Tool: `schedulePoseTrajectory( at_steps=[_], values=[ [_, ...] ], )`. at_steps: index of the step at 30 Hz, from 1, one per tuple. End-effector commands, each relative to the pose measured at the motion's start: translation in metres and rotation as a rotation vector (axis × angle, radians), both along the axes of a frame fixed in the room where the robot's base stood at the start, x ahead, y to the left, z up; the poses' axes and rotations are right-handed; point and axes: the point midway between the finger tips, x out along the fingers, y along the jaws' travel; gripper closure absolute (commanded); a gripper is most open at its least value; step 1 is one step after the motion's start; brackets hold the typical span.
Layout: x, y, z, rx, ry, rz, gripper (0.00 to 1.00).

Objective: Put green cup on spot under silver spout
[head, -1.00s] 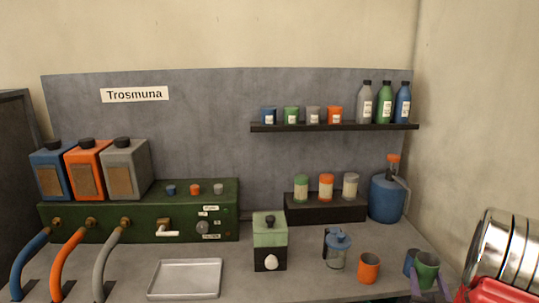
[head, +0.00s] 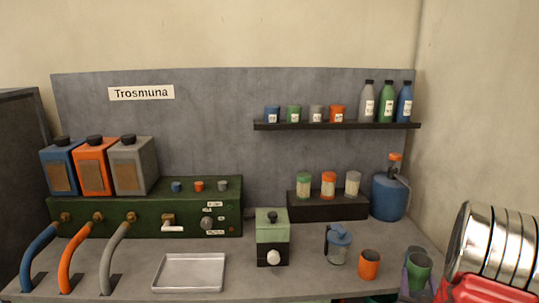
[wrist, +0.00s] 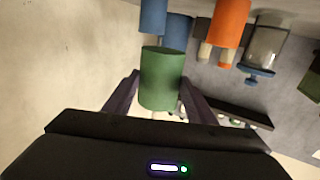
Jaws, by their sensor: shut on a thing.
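The green cup (head: 419,270) is at the lower right in the head view, in front of a blue cup. My gripper (head: 417,288) is shut on it, with purple fingers on either side. In the wrist view the green cup (wrist: 161,78) sits between my fingers (wrist: 158,98). The silver spout (head: 115,243) is the grey curved one, rightmost of three on the green machine (head: 145,213) at left. A dark spot (head: 110,284) lies on the counter under its end.
An orange cup (head: 369,264), a blue-lidded jar (head: 338,245) and a green grinder (head: 271,238) stand between the cup and the machine. A silver tray (head: 188,272) lies right of the silver spout. Blue (head: 44,250) and orange (head: 77,252) spouts are further left.

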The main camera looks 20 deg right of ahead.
Motion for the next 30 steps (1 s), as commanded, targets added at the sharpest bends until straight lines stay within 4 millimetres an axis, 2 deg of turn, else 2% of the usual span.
schedulePoseTrajectory(
  at_steps=[6,15,30],
  values=[
    [0.032,0.05,-0.005,0.0,0.001,0.061,0.75],
    [0.07,0.122,-0.011,0.001,0.001,0.156,0.75],
    [0.112,0.253,-0.022,0.0,0.001,0.349,0.75]
  ],
)
